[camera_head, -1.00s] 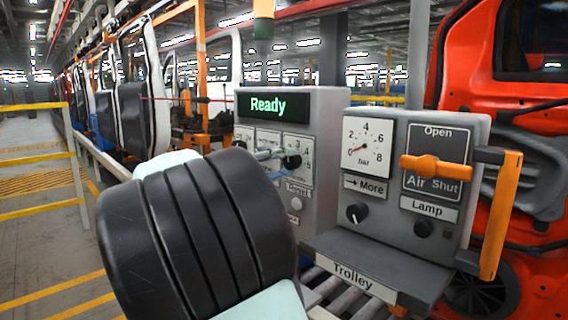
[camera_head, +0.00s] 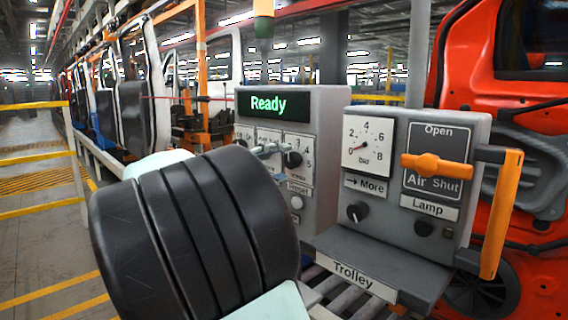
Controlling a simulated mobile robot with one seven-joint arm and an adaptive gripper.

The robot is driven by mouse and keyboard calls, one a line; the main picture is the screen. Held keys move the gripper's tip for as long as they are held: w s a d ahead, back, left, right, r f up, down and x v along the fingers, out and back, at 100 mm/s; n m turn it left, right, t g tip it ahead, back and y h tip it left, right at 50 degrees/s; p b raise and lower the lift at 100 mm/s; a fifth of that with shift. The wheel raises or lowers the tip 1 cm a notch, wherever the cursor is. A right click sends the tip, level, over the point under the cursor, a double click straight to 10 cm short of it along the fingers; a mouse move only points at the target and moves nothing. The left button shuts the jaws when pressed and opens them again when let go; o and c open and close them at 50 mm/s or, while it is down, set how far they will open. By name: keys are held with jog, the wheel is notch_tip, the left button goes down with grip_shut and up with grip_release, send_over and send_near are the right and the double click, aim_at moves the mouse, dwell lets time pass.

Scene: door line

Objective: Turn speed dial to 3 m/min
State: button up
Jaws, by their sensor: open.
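The speed dial (camera_head: 293,159) appears to be the black knob on the grey panel under the green "Ready" display, with 3, 4 and 5 visible around its right side. Its left side, its pointer and part of its label are hidden or too small to read. My gripper (camera_head: 280,163) is mostly hidden behind my black arm link. What look like its two fingertips show just left of the knob, one pale above and one bluish below, apart from each other. I cannot tell whether they touch the knob.
A white button (camera_head: 296,202) sits below the dial. To the right, a second box carries a pressure gauge (camera_head: 366,146), a black knob (camera_head: 357,212), an orange air handle (camera_head: 436,167) and a lamp button (camera_head: 424,229). An orange grab bar (camera_head: 500,215) juts out at right.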

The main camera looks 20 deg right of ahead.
jog(key=v, duration=0.9)
jog(key=shift+s+a, duration=0.15)
jog(key=shift+a, duration=0.2)
